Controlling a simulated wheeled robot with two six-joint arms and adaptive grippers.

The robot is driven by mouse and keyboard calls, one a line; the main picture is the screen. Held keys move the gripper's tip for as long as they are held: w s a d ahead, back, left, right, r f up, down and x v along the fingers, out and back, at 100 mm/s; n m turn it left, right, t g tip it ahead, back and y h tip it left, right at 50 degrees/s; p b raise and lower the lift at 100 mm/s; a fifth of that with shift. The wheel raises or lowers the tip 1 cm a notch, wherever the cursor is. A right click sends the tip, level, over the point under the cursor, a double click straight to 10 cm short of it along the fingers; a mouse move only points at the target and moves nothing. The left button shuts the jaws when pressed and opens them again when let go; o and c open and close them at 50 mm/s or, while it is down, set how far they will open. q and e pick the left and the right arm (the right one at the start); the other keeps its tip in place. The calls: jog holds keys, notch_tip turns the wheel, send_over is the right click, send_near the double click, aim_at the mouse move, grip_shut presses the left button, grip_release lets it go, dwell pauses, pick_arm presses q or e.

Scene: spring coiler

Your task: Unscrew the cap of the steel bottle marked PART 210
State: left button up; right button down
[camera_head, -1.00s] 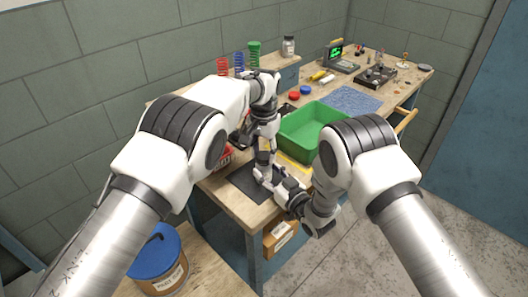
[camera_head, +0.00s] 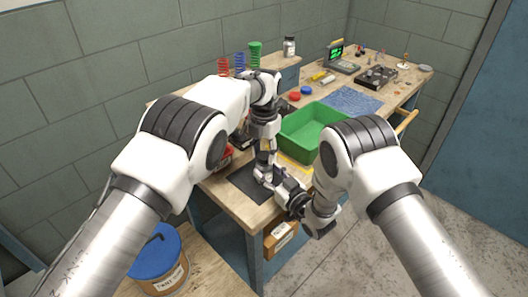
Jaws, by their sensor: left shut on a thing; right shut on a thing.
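My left gripper (camera_head: 266,150) points straight down over the near end of the workbench, shut on what looks like the cap of the steel bottle. My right gripper (camera_head: 266,174) reaches in from the right, low over the dark mat (camera_head: 243,180), and is shut on the bottle's body. The grippers sit one right above the other and hide nearly all of the bottle and cap. The PART 210 marking cannot be read, and I cannot tell how far the cap is turned.
A green bin (camera_head: 313,123) stands right behind the grippers. A red container (camera_head: 224,158) is partly hidden behind my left arm. Coloured springs (camera_head: 254,54) and a small jar (camera_head: 289,46) stand at the back. A blue mat (camera_head: 353,98) lies farther right. A blue-lidded drum (camera_head: 158,255) is at lower left.

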pick_arm(q)
jog(key=shift+f+n, duration=0.1)
jog(key=shift+n, duration=0.4)
pick_arm(e)
jog(key=shift+s+f, duration=0.1)
jog(key=shift+f, duration=0.2)
pick_arm(q)
jog(key=o, duration=1.3)
